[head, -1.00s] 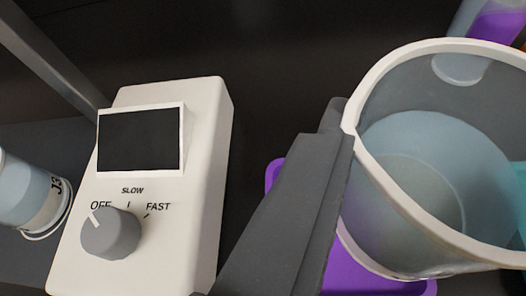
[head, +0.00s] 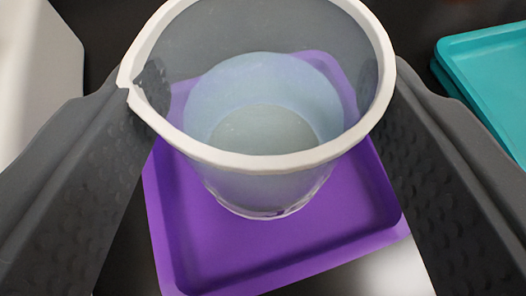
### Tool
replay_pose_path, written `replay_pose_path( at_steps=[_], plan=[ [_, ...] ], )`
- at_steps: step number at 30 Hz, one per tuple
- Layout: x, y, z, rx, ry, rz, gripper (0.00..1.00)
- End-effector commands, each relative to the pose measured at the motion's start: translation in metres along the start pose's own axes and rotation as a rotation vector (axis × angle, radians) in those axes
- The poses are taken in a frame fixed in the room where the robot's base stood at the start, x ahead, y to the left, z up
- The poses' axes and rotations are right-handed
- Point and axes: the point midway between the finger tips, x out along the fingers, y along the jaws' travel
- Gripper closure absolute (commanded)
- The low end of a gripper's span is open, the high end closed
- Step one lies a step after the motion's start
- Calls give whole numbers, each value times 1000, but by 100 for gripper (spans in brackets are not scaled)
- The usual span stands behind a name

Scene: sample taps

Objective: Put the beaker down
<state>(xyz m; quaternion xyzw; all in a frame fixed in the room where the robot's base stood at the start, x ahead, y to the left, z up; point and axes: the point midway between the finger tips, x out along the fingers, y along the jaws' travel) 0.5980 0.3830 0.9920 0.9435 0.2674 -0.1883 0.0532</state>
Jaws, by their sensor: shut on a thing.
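The beaker (head: 265,186) is clear with a white rim and a pouring lip at the left, and holds a pale bluish liquid. It is in the middle of the head view, seen from above. My gripper (head: 262,92) is shut on it, with one dark grey finger against each side near the rim. The beaker is above the purple tray (head: 300,245), roughly upright. I cannot tell whether its base touches the tray. The beaker hides the middle and far part of the tray.
A teal tray (head: 490,75) lies at the upper right, apart from the purple one. A whitish box (head: 35,65) stands at the left edge, partly hidden by my finger. The dark surface between the beaker and the teal tray looks clear.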

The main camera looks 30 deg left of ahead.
Motion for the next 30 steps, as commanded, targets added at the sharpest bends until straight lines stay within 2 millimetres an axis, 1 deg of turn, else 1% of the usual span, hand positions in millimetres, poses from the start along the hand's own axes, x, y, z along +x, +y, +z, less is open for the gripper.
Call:
replay_pose_path(
  at_steps=[1,2,12,13,15,25,30],
  plan=[
    [2,0,6,0,-3,0,83],
    [3,0,7,0,-3,0,83],
    [4,0,9,0,-1,0,83],
    [4,0,9,0,-1,0,36],
    [3,0,9,0,-1,0,20],
    [2,0,6,0,0,0,20],
    [-10,0,5,0,2,0,20]
  ],
)
